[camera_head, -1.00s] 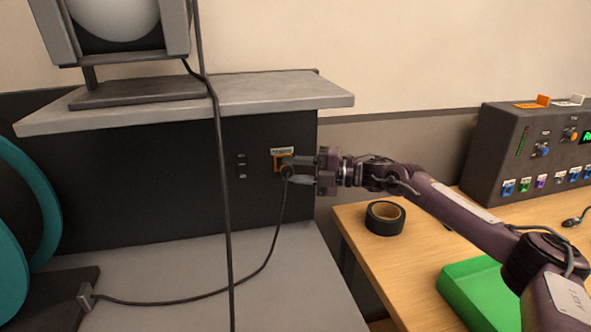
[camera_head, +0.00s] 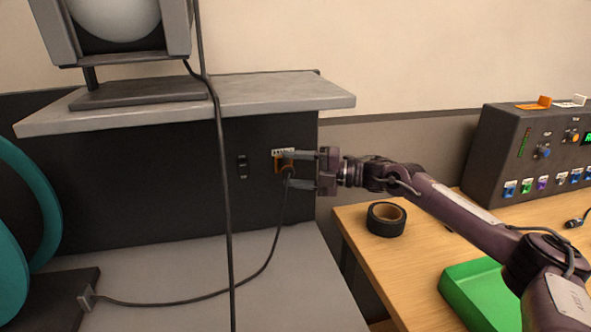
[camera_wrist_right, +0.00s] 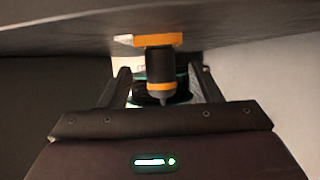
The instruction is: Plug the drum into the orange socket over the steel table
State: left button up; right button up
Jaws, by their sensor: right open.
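The orange socket (camera_head: 278,164) is on the dark panel under the grey shelf, above the steel table (camera_head: 190,270). The dark plug (camera_head: 287,173) sits at the socket, and its cable hangs down and runs left across the table to the teal drum (camera_head: 15,240). In the right wrist view the plug (camera_wrist_right: 160,72), with an orange band, meets the orange socket (camera_wrist_right: 158,40). How deep it sits is hard to see. My right gripper (camera_head: 297,170) is open, its fingers on either side of the plug and apart from it. My left gripper is not in view.
A black cable (camera_head: 222,180) hangs from the lamp (camera_head: 115,20) in front of the panel. The grey shelf (camera_head: 285,92) juts out above the socket. A tape roll (camera_head: 386,219), green tray (camera_head: 475,292) and fader console (camera_head: 500,150) are on the wooden table.

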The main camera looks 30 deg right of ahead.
pick_arm(q)
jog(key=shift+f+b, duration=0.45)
jog(key=shift+b, duration=0.2)
pick_arm(e)
jog(key=v, duration=0.7)
jog(key=shift+s+d, duration=0.25)
jog(key=shift+d, duration=0.05)
